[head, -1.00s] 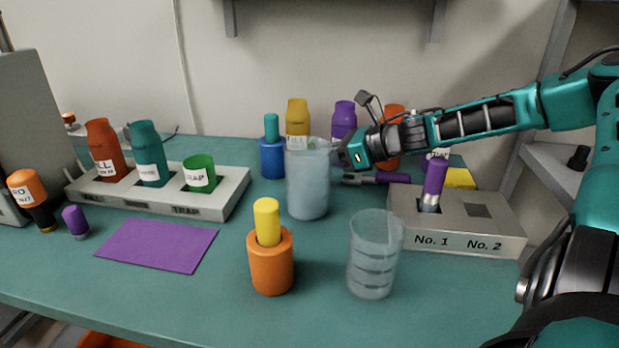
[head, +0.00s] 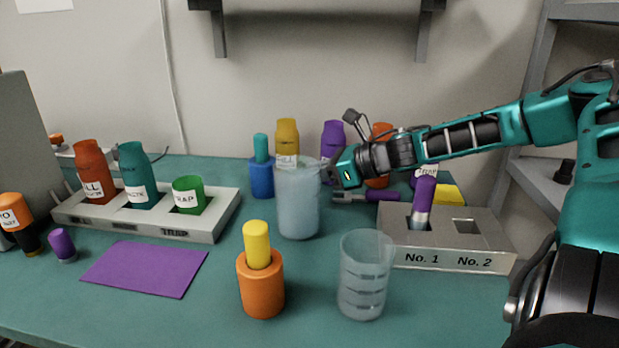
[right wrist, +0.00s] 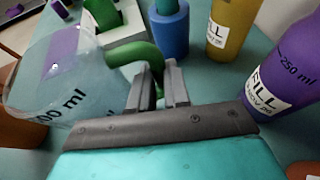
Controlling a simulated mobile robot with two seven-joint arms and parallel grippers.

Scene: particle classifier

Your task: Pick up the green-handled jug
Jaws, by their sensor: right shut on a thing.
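The jug (head: 297,200) is a tall translucent bluish vessel standing upright at the middle of the teal table. Its green handle (right wrist: 138,54) shows in the right wrist view, where the clear jug body (right wrist: 62,85) with "ml" lettering fills the left side. My right gripper (right wrist: 158,80) has its two fingers closed around the lower part of the green handle. In the head view my right gripper (head: 333,176) reaches the jug's right side near the rim, and the handle is hidden there. My left gripper is in neither current view.
A clear beaker (head: 364,285) and an orange bottle with yellow cap (head: 261,283) stand in front of the jug. Blue, yellow, purple and orange bottles stand behind. A white rack (head: 215,228) is left; a grey No. 1/No. 2 block (head: 440,258) is right.

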